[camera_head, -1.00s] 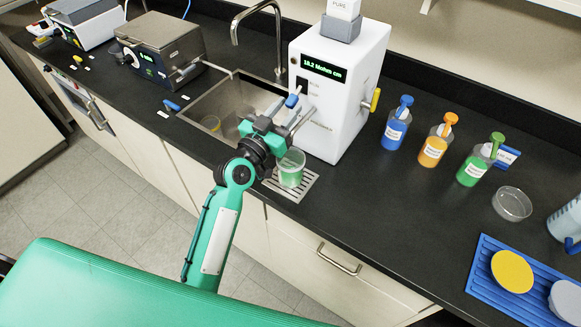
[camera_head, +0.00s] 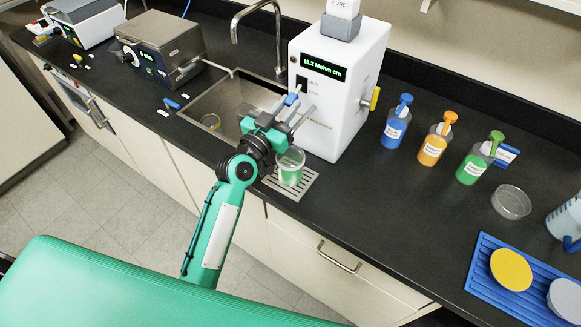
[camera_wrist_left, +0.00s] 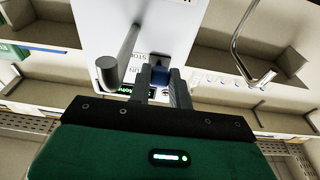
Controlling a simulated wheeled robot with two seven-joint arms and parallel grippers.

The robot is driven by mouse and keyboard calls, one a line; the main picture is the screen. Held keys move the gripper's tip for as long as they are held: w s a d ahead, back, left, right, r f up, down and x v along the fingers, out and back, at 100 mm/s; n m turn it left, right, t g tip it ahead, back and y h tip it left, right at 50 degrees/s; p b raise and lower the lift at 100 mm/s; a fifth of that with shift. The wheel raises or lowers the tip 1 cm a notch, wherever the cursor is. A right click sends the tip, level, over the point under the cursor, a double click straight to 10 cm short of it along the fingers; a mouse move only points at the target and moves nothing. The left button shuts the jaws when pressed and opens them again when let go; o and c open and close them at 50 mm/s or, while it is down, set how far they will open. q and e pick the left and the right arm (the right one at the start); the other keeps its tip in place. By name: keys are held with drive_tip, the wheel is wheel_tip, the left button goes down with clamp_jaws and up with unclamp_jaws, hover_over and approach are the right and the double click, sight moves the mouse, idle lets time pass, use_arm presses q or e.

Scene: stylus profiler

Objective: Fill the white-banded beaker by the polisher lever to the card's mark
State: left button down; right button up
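The white polisher (camera_head: 340,95) has a lit display and stands right of the sink. Its blue-tipped lever (camera_head: 291,99) points out at the front; the blue tip (camera_wrist_left: 160,75) also shows in the left wrist view. A clear beaker (camera_head: 291,165), with a pale rim area and green showing in its lower part, stands upright on the drip grate below; its liquid level cannot be told. My left gripper (camera_head: 295,113) is above the beaker, fingers apart on either side of the lever tip. Contact with the lever is unclear. My right gripper is out of view. The card's mark cannot be read.
The steel sink (camera_head: 205,105) with a faucet lies to the left. Blue, orange and green-capped bottles (camera_head: 432,148), a glass dish (camera_head: 511,203) and a blue mat (camera_head: 485,283) are on the right.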

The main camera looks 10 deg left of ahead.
sight(294, 93)
use_arm(q)
drive_tip(key=shift+r, duration=0.35)
drive_tip(key=shift+s+a+r+g, duration=0.1)
drive_tip(key=shift+r+g, duration=0.05)
drive_tip(key=shift+g, duration=0.45)
wheel_tip(294, 93, up, 2)
drive_tip(key=g+y, duration=0.1)
drive_tip(key=g, duration=0.2)
drive_tip(key=shift+s+r, duration=0.1)
drive_tip(key=shift+s, duration=0.05)
drive_tip(key=shift+r+g+y, duration=0.25)
drive_tip(key=shift+g+y, duration=0.05)
drive_tip(key=shift+y, duration=0.1)
drive_tip(key=shift+g, duration=0.3)
idle(5.8)
